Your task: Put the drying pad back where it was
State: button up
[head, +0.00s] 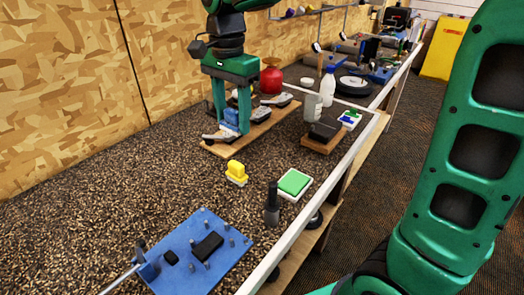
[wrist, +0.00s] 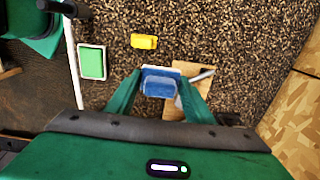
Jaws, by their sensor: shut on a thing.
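My gripper (head: 231,117) is shut on a blue block-shaped pad (head: 231,116) with a pale base, which I take to be the drying pad. In the wrist view the blue pad (wrist: 160,84) sits between both fingers, its pale edge showing on the far side. It is over or close to a wooden board (head: 219,150) carrying several metal club heads (head: 221,136). I cannot tell whether the pad touches the board or a club head. A similar yellow pad (head: 236,171) with a white base stands on the speckled bench, nearer the head camera.
A green pad in a white tray (head: 294,183) lies near the bench's white edge, beside a dark upright tool (head: 272,204). A blue pegged plate (head: 222,261) is in front. A wooden block (head: 318,145), white bottle (head: 327,88) and red container (head: 271,78) stand behind. Bench around the yellow pad is clear.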

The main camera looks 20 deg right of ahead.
jog(key=shift+a, duration=0.25)
send_over(272, 153)
notch_tip(272, 153, down, 7)
jog(key=shift+f, duration=2)
jog(key=o, duration=1)
jog(key=shift+f, duration=0.1)
jog(key=shift+o, duration=0.2)
